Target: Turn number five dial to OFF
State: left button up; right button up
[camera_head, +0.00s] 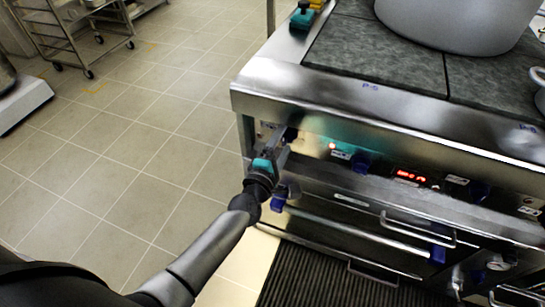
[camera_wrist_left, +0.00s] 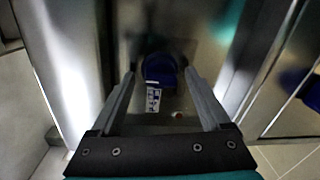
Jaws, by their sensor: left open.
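My left gripper (camera_head: 281,146) is at the front panel of the stove, at its left end. In the left wrist view the jaws (camera_wrist_left: 160,74) are open, with one finger on each side of a dark blue dial (camera_wrist_left: 158,68). A gap shows between the fingers and the dial. A small white label (camera_wrist_left: 153,99) sits beside the dial, its print too blurred to read. In the head view this dial (camera_head: 290,134) is partly hidden by the gripper. More blue dials show further right, one in the middle (camera_head: 362,163) and one near the right edge (camera_head: 480,191).
The steel front rail (camera_head: 370,118) overhangs the panel above the gripper. A large pot (camera_head: 455,22) stands on the stovetop. A red display (camera_head: 411,174) is lit on the panel. Drawer handles (camera_head: 418,230) jut out below. Tiled floor (camera_head: 120,140) is clear at left.

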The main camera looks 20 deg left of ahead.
pick_arm(q)
jog(key=s+r+p, duration=0.1)
jog(key=s+p, duration=0.2)
jog(key=s, duration=1.1)
jog(key=shift+s+a, duration=0.4)
jog(key=shift+a, duration=0.05)
pick_arm(e)
jog(key=s+d+f, duration=0.3)
jog(key=s, duration=0.1)
jog(key=shift+s+d+f, duration=0.3)
jog(key=shift+s+d, duration=0.05)
jog(key=shift+s, duration=0.05)
